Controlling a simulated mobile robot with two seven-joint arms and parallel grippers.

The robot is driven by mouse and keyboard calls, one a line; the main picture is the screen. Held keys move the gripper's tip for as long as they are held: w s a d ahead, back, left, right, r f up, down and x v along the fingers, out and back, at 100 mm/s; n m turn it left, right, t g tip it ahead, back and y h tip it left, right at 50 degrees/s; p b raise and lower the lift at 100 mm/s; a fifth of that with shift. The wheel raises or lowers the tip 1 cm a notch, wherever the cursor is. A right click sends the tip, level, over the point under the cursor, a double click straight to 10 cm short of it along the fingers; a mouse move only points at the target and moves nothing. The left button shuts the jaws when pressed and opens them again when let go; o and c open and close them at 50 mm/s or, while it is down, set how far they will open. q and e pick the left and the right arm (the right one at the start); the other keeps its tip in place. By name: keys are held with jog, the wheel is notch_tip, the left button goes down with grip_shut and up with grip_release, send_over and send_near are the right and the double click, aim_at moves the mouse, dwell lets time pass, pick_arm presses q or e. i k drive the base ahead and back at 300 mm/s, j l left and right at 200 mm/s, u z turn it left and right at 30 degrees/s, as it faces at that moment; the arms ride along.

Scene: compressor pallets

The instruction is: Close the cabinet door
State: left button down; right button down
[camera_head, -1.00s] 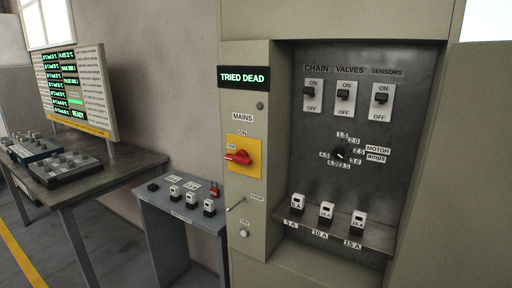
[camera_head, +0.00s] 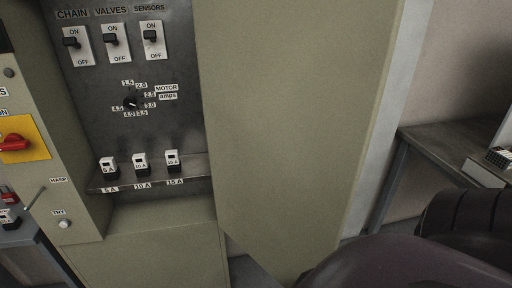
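The cabinet door (camera_head: 295,110) is a large olive-beige panel. It stands open, swung out from the right side of the cabinet recess toward me, and fills the middle of the view. The cabinet (camera_head: 150,240) has a dark grey recess showing switches marked chain, valves and sensors, a motor amps dial (camera_head: 132,103) and a shelf with several small breakers (camera_head: 141,163). Dark rounded parts of my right arm show at the lower right, in front of the door's lower right side. Neither gripper is in view.
A red mains switch (camera_head: 15,142) on a yellow plate and a thin hasp lever (camera_head: 36,198) are on the cabinet's left front. A grey table (camera_head: 440,145) stands beyond the door at the right. Part of a blue-grey stand (camera_head: 30,245) shows at the lower left.

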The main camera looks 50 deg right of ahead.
aim_at(293, 91)
jog(key=k+l+u, duration=0.1)
jog(key=u, duration=0.25)
jog(key=k+l+u, duration=0.1)
jog(key=u, duration=0.25)
jog(key=k+u, duration=0.65)
jog(key=u, duration=0.15)
jog(key=k+u, duration=0.5)
jog(key=u, duration=0.3)
jog(key=k+u, duration=0.15)
jog(key=u, duration=0.25)
jog(key=k+u, duration=0.1)
jog(key=u, duration=0.3)
jog(key=k+u, duration=0.2)
jog(key=k, duration=0.15)
jog(key=z, duration=0.45)
jog(key=l+z, duration=0.15)
jog(key=z, duration=0.25)
jog(key=l+z, duration=0.1)
jog(key=z, duration=0.35)
jog(key=l+z, duration=0.1)
jog(key=z, duration=0.3)
jog(key=l+z, duration=0.1)
jog(key=z, duration=0.8)
jog(key=l+z, duration=0.15)
jog(key=z, duration=0.25)
